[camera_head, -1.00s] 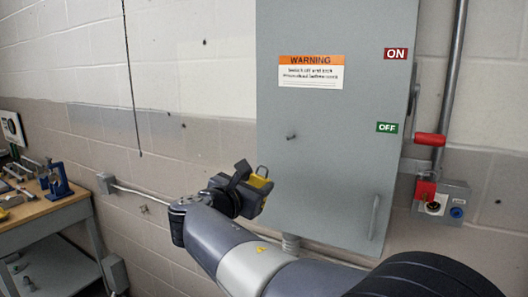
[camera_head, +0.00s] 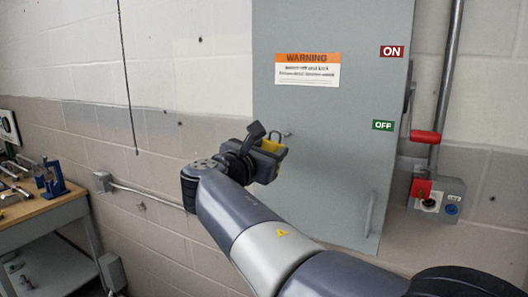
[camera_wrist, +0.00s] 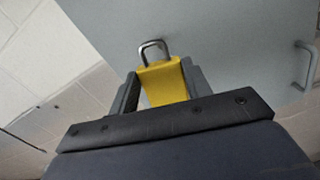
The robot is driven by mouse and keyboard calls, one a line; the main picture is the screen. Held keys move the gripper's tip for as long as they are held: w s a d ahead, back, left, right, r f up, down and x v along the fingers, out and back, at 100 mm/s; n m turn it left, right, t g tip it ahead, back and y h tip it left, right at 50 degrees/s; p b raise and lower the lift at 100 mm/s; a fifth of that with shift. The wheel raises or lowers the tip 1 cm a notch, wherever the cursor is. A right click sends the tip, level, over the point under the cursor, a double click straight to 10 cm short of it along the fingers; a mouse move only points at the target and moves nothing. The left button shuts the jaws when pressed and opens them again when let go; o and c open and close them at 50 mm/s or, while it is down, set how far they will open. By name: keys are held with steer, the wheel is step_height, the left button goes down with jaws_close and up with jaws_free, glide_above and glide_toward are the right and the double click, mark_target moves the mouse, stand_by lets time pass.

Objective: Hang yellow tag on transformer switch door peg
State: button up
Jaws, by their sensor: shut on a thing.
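My gripper (camera_head: 273,152) is shut on the yellow tag (camera_head: 270,146), in front of the grey switch door (camera_head: 335,130). In the wrist view the yellow tag (camera_wrist: 163,84) sits between my gripper's two fingers (camera_wrist: 160,88). Its metal loop (camera_wrist: 153,47) stands up from the tag's far end. In the head view the door peg (camera_head: 288,134) shows as a small dark stub just above and beside my gripper. In the wrist view I cannot make out the peg. I cannot tell whether the loop touches the peg.
The door has a warning label (camera_head: 307,70) and a handle (camera_head: 369,214). A red lever (camera_head: 425,136) and a switch box (camera_head: 449,198) are at its right. A workbench (camera_head: 45,207) with tools stands at far left. A cord (camera_head: 126,80) hangs on the wall.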

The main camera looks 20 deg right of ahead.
steer(key=shift+x, duration=2.6)
steer(key=shift+w+d+f, duration=0.45)
steer(key=shift+d+f, duration=0.15)
steer(key=shift+f, duration=0.1)
steer(key=o, duration=1.1)
steer(key=shift+c, duration=0.2)
steer(key=shift+s+a, duration=0.1)
steer(key=b+v, duration=0.3)
steer(key=v, duration=0.7)
steer(key=shift+s+a, duration=0.2)
steer(key=shift+a, duration=0.05)
